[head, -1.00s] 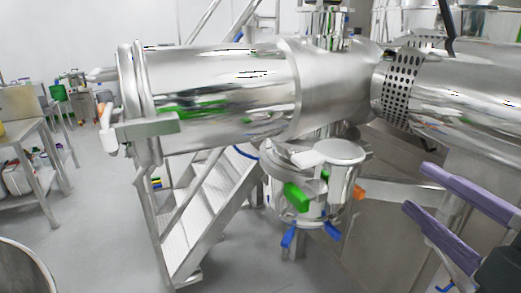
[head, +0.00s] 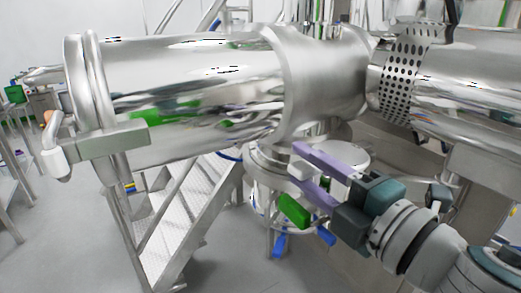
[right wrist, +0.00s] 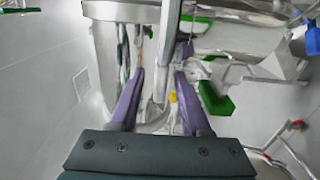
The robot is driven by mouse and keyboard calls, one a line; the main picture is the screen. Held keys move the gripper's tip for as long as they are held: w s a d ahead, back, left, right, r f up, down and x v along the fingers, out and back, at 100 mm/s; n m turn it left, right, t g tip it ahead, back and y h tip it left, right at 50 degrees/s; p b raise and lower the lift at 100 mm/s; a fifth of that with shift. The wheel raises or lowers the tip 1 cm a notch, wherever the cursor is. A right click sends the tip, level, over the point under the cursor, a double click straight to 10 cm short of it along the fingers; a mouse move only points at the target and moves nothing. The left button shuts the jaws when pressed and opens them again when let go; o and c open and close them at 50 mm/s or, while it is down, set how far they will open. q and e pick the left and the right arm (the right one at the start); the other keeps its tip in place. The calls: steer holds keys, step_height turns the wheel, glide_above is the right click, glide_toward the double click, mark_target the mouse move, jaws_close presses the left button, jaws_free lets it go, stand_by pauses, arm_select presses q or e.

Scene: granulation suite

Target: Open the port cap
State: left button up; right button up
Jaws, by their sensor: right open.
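A flat round metal cap (head: 352,157) sits on the port under the large steel vessel in the head view, partly hidden behind my right gripper. A pale lever (head: 299,169) juts from its left side. My right gripper (head: 302,168) has its two purple fingers apart, with the lever's end showing between their tips. I cannot tell whether either finger touches it. In the right wrist view, the spread fingers (right wrist: 157,75) have a pale bar and shiny metal between and beyond them. My left gripper is not in view.
A green handle (head: 294,210) and blue handles (head: 279,245) sit low on the port body, close to my right fingers. The steel vessel (head: 200,90) hangs above. Metal stairs (head: 185,220) stand behind on the left. Floor is clear at lower left.

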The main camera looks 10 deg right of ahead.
steer(key=shift+w+a, duration=0.1)
steer(key=shift+w, duration=0.2)
jaws_close()
stand_by(1.3)
